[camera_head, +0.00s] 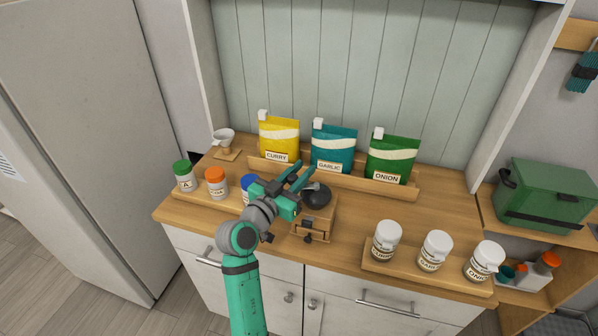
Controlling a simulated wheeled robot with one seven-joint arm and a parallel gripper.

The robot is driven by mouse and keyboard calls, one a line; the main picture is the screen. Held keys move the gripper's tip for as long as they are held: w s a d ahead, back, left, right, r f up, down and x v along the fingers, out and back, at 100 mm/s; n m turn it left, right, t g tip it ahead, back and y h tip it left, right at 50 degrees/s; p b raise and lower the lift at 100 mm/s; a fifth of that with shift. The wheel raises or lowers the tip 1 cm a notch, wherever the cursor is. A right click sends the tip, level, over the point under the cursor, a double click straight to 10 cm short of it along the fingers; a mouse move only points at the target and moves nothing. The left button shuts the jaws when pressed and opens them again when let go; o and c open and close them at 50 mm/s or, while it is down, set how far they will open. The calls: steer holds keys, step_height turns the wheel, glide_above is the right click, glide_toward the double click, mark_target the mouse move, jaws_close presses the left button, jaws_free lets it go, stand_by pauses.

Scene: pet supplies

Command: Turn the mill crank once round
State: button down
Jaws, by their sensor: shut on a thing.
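The mill (316,214) stands on the wooden counter (340,240), a wooden box with a small front drawer and a dark dome (318,195) on top. A small grey part of the mill crank (311,187) shows at the dome's left. My green gripper (302,171) reaches in from the left, with its fingers pointing up and right beside the dome. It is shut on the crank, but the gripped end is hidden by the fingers.
Behind stand curry (279,138), garlic (333,148) and onion (391,158) pouches on a wooden rack. Left are lidded jars, including a green-capped one (184,176) and a blue-lidded one partly behind my arm. White-lidded jars (435,250) stand front right. Counter right of the mill is clear.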

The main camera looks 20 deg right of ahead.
mark_target(290, 184)
steer(key=c, duration=1.5)
jaws_free()
steer(key=v, duration=1.1)
